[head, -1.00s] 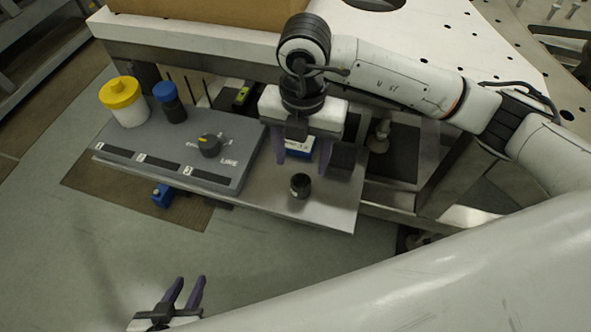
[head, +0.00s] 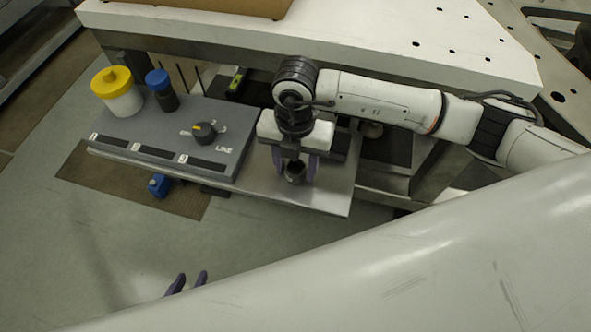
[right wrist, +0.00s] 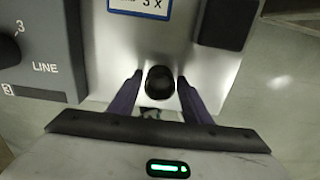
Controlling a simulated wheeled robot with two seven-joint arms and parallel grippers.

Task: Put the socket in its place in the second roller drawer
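The socket, a small dark cylinder (head: 295,173), stands on the bare right part of the pulled-out metal shelf (head: 325,199). In the right wrist view the socket (right wrist: 160,82) sits between the fingertips, with a narrow gap on each side. My right gripper (head: 297,168) points down over it, open, one purple finger on either side. My left gripper (head: 187,283) is low in the head view, away from the shelf, fingers apart and empty; its body is hidden by my arm. I cannot make out which drawer is the second roller drawer.
A grey panel (head: 130,128) with a knob (head: 204,132) and numbered slots covers the shelf's left part. A yellow-capped jar (head: 118,98) and a blue-capped bottle (head: 162,92) stand on it. A blue-edged card (right wrist: 140,7) lies beyond the socket. The white table (head: 380,40) is behind.

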